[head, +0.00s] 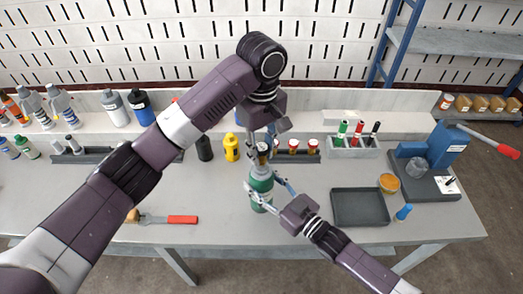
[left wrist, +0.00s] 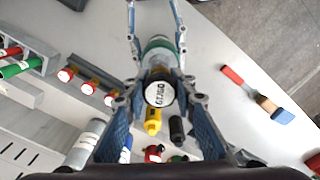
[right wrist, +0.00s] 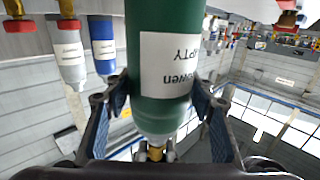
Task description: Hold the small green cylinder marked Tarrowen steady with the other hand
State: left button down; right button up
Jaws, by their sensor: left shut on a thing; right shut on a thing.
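The small green cylinder (head: 261,187) stands upright at the middle of the bench's front part. In the right wrist view it (right wrist: 160,55) appears upside down, with a white label (right wrist: 170,65) ending in "owen" and showing "PTY". A brass valve (right wrist: 156,153) is at its neck. My right gripper (head: 264,193) is shut around the cylinder's body from the front right. My left gripper (head: 264,148) is above it, shut on a round white-faced piece (left wrist: 160,93) with a dark rim. Whether this piece touches the valve is hidden.
A red-handled tool (head: 181,219) lies front left.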

pick_arm(q)
jog(key=n, duration=0.6)
dwell(0.3)
jog(key=n, duration=0.6)
jog(key=shift+r, duration=0.1)
jog(key=c, duration=1.7)
grip_release()
